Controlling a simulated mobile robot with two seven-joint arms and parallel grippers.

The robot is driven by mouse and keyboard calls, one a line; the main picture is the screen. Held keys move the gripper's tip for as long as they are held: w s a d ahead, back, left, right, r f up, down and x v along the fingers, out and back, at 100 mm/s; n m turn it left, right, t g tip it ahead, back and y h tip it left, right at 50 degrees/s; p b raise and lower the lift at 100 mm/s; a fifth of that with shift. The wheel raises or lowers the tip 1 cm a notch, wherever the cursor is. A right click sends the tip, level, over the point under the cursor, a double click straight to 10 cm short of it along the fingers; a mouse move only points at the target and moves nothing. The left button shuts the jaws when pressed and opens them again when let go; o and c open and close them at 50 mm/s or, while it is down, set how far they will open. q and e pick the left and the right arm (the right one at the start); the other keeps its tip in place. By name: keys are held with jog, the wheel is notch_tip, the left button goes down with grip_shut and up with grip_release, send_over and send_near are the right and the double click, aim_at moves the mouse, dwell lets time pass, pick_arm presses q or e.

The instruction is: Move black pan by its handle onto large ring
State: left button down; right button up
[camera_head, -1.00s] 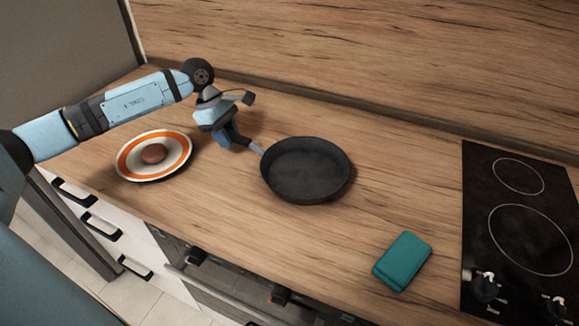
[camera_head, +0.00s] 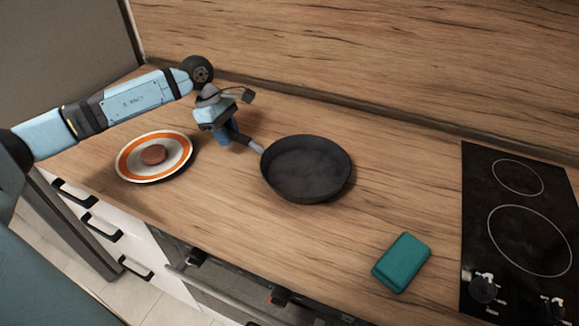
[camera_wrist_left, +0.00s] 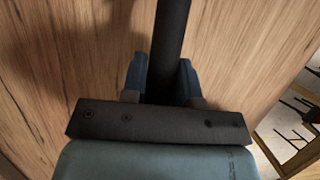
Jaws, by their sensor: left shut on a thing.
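The black pan (camera_head: 306,168) rests on the wooden counter in the middle of the head view, with its handle (camera_head: 248,142) pointing up and left. My left gripper (camera_head: 234,138) is shut on that handle. In the left wrist view the dark handle (camera_wrist_left: 172,40) runs between the two blue fingers of my left gripper (camera_wrist_left: 162,82). The large ring (camera_head: 530,240) is a thin pale circle on the black hob at the right, well apart from the pan. My right gripper is not in view.
A teal box (camera_head: 402,262) lies between pan and hob, near the front edge. A smaller ring (camera_head: 518,176) and knobs (camera_head: 484,288) are on the hob (camera_head: 480,215).

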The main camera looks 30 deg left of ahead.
pick_arm(q)
jog(key=shift+r+p, duration=0.9)
jog(key=shift+r, duration=1.3)
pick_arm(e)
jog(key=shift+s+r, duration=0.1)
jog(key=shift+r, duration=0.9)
